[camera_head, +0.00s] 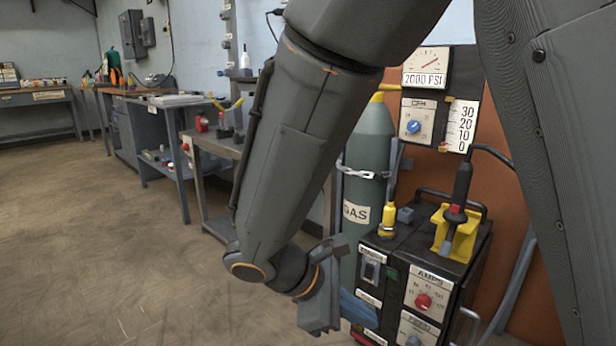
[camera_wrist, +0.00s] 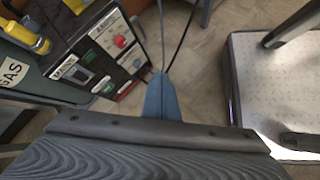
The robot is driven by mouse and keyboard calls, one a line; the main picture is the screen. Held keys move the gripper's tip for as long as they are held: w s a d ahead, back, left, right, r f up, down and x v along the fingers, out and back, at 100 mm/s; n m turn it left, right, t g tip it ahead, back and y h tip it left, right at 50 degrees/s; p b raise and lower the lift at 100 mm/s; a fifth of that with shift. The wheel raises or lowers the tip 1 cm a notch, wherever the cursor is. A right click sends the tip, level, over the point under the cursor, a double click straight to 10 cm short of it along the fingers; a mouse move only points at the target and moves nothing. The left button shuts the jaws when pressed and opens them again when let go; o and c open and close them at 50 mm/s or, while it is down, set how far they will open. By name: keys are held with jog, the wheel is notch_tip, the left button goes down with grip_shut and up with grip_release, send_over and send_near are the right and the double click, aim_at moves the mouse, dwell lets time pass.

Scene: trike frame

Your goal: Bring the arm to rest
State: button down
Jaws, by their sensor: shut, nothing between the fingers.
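My arm hangs across the middle of the head view, folded down at the wrist. My gripper shows in the wrist view (camera_wrist: 162,98) as two blue fingers pressed together, with nothing between them. In the head view, the blue fingers (camera_head: 358,308) show partly behind my wrist, in front of the black welding machine (camera_head: 425,285). The machine also shows at the upper left of the wrist view (camera_wrist: 112,45). In the picture the fingers come close to the machine's lower corner; I cannot tell whether they touch.
A green gas cylinder (camera_head: 366,150) stands behind the machine. A gauge panel (camera_head: 425,68) is above. Workbenches (camera_head: 180,165) line the back wall. A light-topped surface (camera_wrist: 280,75) with dark legs is at the right of the wrist view. Open floor (camera_head: 100,260) lies to the left.

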jog(key=s+a+r+m+g+y, duration=0.1)
jog(key=s+a+r+m+y, duration=0.4)
jog(key=s, duration=0.3)
jog(key=s+a+r+m+g+y, duration=0.1)
jog(key=s+a+r+m+y, duration=0.2)
jog(key=s+a+m+y, duration=0.25)
jog(key=d+r+m+p, duration=0.1)
jog(key=d+r+p, duration=0.5)
jog(key=r+p, duration=0.3)
jog(key=s+d+r+m+h+p, duration=0.1)
jog(key=d+r+p, duration=0.6)
jog(key=p, duration=0.9)
jog(key=d+r+m+h+p, duration=0.1)
jog(key=d+r+m+p, duration=0.2)
jog(key=d+r+p, duration=0.4)
jog(key=shift+s+r+p, duration=0.35)
jog(key=shift+r+p, duration=2.25)
jog(key=shift+p, duration=0.65)
jog(key=shift+m, duration=0.25)
